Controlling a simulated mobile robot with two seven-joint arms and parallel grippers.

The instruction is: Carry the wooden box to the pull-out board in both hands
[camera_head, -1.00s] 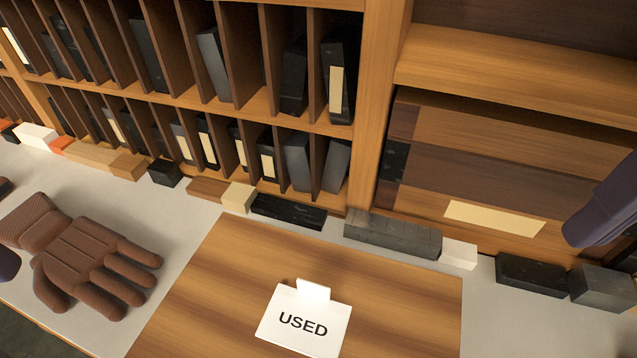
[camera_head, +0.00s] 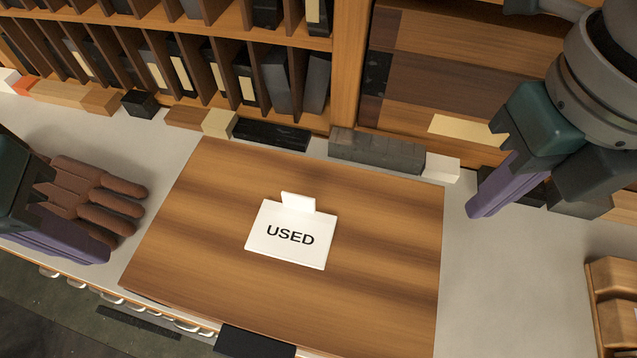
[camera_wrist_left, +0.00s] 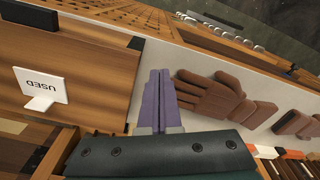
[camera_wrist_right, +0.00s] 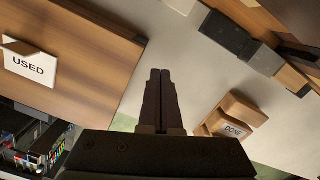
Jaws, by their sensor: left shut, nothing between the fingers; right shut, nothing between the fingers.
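The wooden box (camera_head: 300,305), a wide brown striped block, lies on the grey counter; a white USED card (camera_head: 290,235) is on its top. Its side portions show in the left wrist view (camera_wrist_left: 95,75) and the right wrist view (camera_wrist_right: 85,75). My left gripper (camera_head: 106,254) is shut and empty, just left of the box, by the brown glove. My right gripper (camera_head: 474,210) is shut and empty, right of the box and apart from it. The fingers meet in both wrist views, at the left (camera_wrist_left: 160,80) and right (camera_wrist_right: 160,80). I cannot pick out the pull-out board.
A brown glove (camera_head: 100,195) lies left of the box. Small blocks, including a grey one (camera_head: 375,150), line the counter's back below the slotted shelves. A wooden tray (camera_head: 612,300) stands right; a DONE label (camera_wrist_right: 233,131) shows there. Counter between box and tray is clear.

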